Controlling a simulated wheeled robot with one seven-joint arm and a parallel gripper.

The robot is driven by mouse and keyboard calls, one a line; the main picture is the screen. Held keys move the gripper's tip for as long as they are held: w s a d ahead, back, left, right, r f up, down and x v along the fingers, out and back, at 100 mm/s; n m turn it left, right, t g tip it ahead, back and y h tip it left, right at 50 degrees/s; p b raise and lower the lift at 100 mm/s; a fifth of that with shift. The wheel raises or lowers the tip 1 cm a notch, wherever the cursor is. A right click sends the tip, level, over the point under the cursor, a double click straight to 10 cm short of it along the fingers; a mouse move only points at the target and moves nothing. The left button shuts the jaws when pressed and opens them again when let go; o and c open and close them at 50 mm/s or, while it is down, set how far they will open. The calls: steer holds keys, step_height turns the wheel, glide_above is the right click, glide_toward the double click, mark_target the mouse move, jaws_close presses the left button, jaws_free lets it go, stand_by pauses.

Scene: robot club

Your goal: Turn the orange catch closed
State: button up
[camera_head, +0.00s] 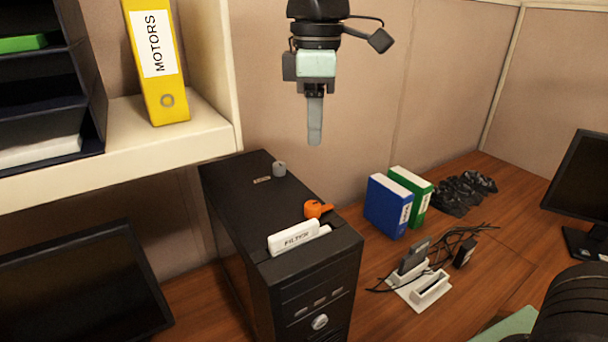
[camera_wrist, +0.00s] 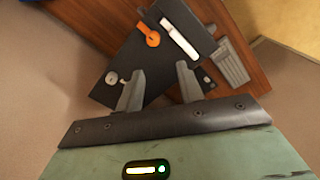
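The orange catch (camera_head: 317,208) sits on top of a black computer tower (camera_head: 238,206), behind a white label block reading FILTER (camera_head: 294,238). In the head view its lever points to the right. The orange catch also shows in the wrist view (camera_wrist: 152,38), beside the white block (camera_wrist: 179,38). My gripper (camera_head: 314,142) hangs above and behind the tower, apart from the catch, pointing down. In the wrist view my gripper (camera_wrist: 160,84) has its two fingers spread with nothing held between them.
A grey knob (camera_head: 279,169) stands at the tower's back. A shelf with a yellow MOTORS binder (camera_head: 157,62) is at the left. Blue (camera_head: 388,206) and green (camera_head: 411,196) binders and a white charging dock (camera_head: 418,285) with cables are right of the tower. Monitors stand at both sides.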

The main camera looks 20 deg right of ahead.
mark_target(314, 204)
steer(key=f+p, duration=0.1)
steer(key=f, duration=0.4)
steer(key=w+f+p, duration=0.1)
steer(key=f, duration=0.5)
steer(key=f+p, duration=0.1)
steer(key=f, duration=0.4)
steer(key=shift+w+d+f+p, duration=0.3)
steer(key=shift+w+d+p, duration=0.05)
